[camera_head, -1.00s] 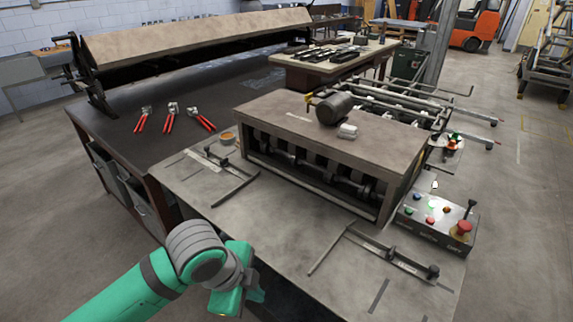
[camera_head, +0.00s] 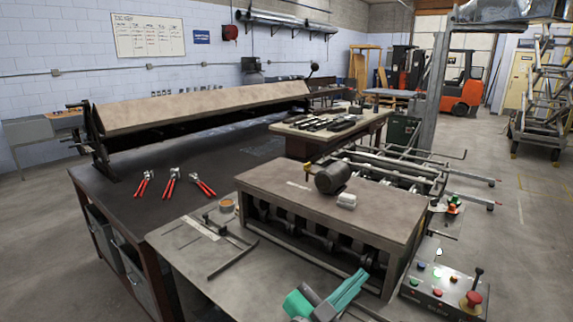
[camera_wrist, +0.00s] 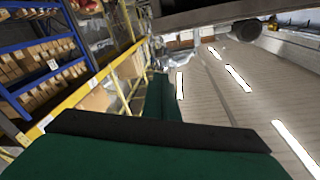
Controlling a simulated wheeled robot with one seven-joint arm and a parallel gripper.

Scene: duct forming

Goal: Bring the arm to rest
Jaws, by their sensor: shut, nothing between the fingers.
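My gripper (camera_wrist: 158,82) shows in the wrist view as a dark green body with a black edge, and a narrow green part sticks out from its middle. It is shut with nothing in it. In the head view only a green piece of my arm (camera_head: 345,294) shows at the bottom edge, in front of the grey-topped machine (camera_head: 300,196). The rest of the arm is cut off by the frame.
Red-handled pliers (camera_head: 172,182) lie on the dark bench (camera_head: 125,205). In the wrist view, blue shelves with boxes (camera_wrist: 45,58) and a yellow rail (camera_wrist: 88,82) stand left; ceiling lights (camera_wrist: 238,78) show right.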

